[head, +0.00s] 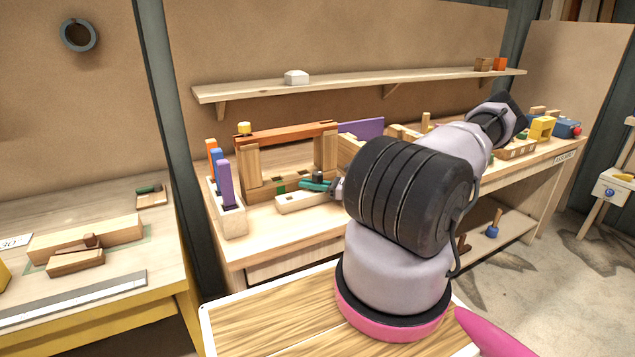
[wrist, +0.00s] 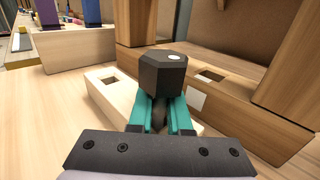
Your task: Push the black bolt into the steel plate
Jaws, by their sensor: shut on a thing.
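My gripper (wrist: 160,118) has teal fingers shut on the black bolt (wrist: 162,75), whose dark hexagonal head stands above the fingertips. In the head view my gripper (head: 317,186) and the bolt (head: 318,176) are small, just in front of the wooden frame. The bolt is above or near a pale wooden block (wrist: 105,98) with a square hole in its top; the fingers hide part of this block. A small pale square (wrist: 197,99) shows on the front face of the wooden beam behind; I cannot tell whether it is the steel plate. The bolt's lower end is hidden.
The wooden beam (wrist: 245,110) has a square hole in its top and carries upright posts (wrist: 138,20). In the head view an orange-brown bar (head: 285,133) lies across the posts. A pale rack (head: 228,219) with coloured slabs stands left. Bench top is bare at front left.

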